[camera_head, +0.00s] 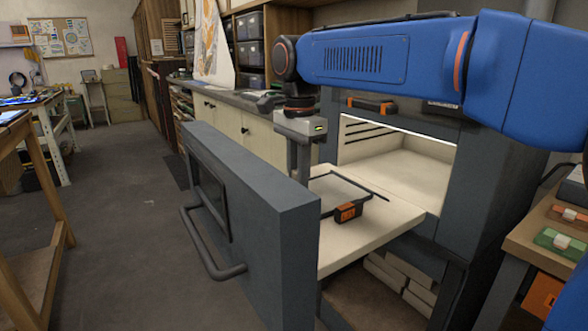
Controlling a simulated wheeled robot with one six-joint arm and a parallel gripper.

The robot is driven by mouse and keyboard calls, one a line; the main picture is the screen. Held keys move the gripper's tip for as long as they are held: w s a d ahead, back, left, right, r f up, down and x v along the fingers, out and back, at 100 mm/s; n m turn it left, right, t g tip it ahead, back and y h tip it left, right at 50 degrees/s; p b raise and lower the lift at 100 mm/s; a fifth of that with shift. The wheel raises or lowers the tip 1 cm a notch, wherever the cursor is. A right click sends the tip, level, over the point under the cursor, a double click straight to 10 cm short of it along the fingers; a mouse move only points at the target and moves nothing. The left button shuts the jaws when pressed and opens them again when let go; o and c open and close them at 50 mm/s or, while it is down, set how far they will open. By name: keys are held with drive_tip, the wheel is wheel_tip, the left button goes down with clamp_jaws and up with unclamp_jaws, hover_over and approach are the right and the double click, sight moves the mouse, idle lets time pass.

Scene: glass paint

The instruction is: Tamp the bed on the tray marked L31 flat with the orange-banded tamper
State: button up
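A shallow tray (357,183) with a flat grey bed lies on the pale pulled-out shelf of a grey kiln-like cabinet. A dark block with an orange label (347,212) sits at its front; the marking is too small to read surely. My gripper (301,182) points down at the tray's left, just behind the open drawer front, which hides its lower end. I cannot tell whether its fingers are open or hold something. I cannot surely identify the orange-banded tamper; small blocks with orange parts (569,214) lie at the right edge.
The thick grey drawer front (262,235) with a bar handle stands close before my gripper. The pale shelf (345,248) is bare around the tray. The cabinet opening (400,165) is behind it. A side bench (525,231) stands right; floor at left is clear.

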drive_tip(key=shift+s+d, duration=0.85)
drive_tip(key=shift+d, duration=0.05)
drive_tip(key=w+d, duration=0.2)
drive_tip(key=d, duration=0.1)
drive_tip(key=w+d, duration=0.2)
drive_tip(key=d, duration=0.1)
drive_tip(key=w+d, duration=0.2)
drive_tip(key=d, duration=0.1)
drive_tip(key=shift+w+d, duration=0.4)
drive_tip(key=shift+f, duration=0.15)
drive_tip(key=shift+f, duration=0.6)
idle(0.5)
drive_tip(key=shift+r, duration=0.1)
drive_tip(key=shift+r, duration=1)
